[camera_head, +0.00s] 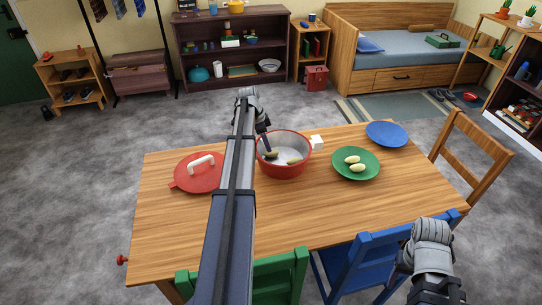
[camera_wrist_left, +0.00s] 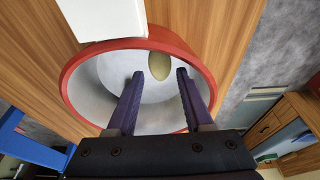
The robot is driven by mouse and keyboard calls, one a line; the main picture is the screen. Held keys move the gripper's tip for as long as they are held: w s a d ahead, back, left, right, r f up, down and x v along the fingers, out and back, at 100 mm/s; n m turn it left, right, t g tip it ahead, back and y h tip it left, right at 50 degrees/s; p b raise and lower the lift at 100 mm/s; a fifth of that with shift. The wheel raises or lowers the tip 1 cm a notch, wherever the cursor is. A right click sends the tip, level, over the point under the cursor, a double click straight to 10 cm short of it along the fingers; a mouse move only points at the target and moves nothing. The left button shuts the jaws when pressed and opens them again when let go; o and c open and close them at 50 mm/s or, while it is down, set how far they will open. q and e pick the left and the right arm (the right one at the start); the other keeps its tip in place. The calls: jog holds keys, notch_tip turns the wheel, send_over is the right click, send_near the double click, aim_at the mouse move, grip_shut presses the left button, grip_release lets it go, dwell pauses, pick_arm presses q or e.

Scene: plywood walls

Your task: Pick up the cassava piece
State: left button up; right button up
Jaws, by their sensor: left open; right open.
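In the left wrist view, one oval piece (camera_wrist_left: 160,63) lies in the pot (camera_wrist_left: 75,88), in line with the gap between my fingertips. My left gripper (camera_wrist_left: 159,76) is open and empty, its dark fingers reaching over the pot's opening; it also shows in the head view (camera_head: 266,148), at the pot's left side. I cannot tell whether the fingers touch the piece. My right gripper (camera_head: 432,250) is at the lower right, away from the pot, its fingertips hidden.
A green plate (camera_head: 340,172) with two pale oval pieces (camera_head: 355,165) is right of the pot. A blue plate (camera_head: 387,134) lies behind it. A red lid (camera_head: 197,172) lies left of the pot. A white block (camera_head: 317,142) adjoins the pot's right rim. Chairs surround the table (camera_head: 165,225).

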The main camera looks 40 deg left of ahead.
aim_at(271, 153)
pick_arm(q)
jog(key=b+x, duration=0.4)
jog(key=x, duration=0.1)
grip_shut()
dwell(0.4)
